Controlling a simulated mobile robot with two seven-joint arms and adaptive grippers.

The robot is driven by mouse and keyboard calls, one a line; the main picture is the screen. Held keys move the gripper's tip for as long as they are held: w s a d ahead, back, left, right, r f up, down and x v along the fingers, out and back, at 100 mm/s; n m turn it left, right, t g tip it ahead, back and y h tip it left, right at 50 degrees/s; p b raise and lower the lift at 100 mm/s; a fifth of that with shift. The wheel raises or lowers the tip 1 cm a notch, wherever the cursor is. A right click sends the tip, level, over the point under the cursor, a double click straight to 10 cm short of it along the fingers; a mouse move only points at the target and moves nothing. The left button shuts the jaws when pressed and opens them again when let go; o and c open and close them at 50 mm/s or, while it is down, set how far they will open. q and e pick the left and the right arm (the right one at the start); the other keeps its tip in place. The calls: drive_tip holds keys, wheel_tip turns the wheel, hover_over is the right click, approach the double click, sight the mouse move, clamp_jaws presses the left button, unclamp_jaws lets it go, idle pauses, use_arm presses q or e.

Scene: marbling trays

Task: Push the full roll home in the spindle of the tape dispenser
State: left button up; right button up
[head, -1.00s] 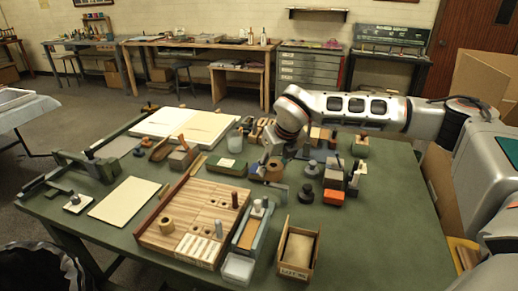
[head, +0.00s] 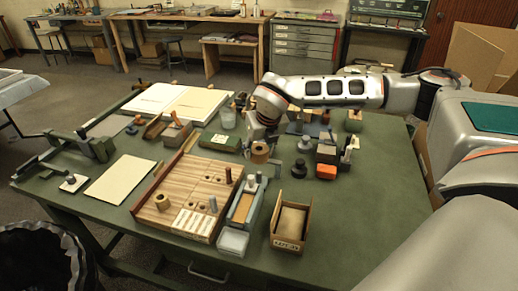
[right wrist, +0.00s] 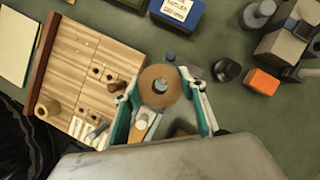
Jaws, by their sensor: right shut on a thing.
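A brown full roll (head: 260,152) stands near the middle of the green table. In the right wrist view the roll (right wrist: 150,78) shows as a disc, with a round grey stub (right wrist: 160,86) in its centre hole. My right gripper (right wrist: 158,98), with teal-edged fingers, is shut on the roll from both sides; it also shows from behind in the head view (head: 262,142). Grey parts beside and below the roll look like the dispenser, mostly hidden by the roll and fingers. I cannot tell how deep the roll sits on the spindle. My left gripper is not in view.
A wooden board (head: 172,215) with a smaller roll (head: 162,201) is at the left. A grey-blue holder with an orange strip (head: 243,207) stands nearer.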

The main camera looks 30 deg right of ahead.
sight(259, 164)
wheel_tip(259, 164, down, 3)
drive_tip(key=shift+f+b, duration=0.2)
drive_tip(key=shift+b, duration=0.7)
drive_tip(key=shift+f+b, duration=0.5)
drive_tip(key=shift+f, duration=0.4)
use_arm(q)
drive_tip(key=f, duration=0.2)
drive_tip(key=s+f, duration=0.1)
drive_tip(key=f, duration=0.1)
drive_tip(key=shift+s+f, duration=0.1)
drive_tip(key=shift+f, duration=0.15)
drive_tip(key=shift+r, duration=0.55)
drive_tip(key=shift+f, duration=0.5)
use_arm(e)
drive_tip(key=shift+f, duration=0.55)
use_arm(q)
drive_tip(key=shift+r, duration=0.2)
use_arm(e)
drive_tip(key=shift+s+f, duration=0.1)
drive_tip(key=shift+s, duration=0.05)
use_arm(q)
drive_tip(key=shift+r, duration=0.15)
use_arm(e)
drive_tip(key=shift+d, duration=0.1)
idle(0.3)
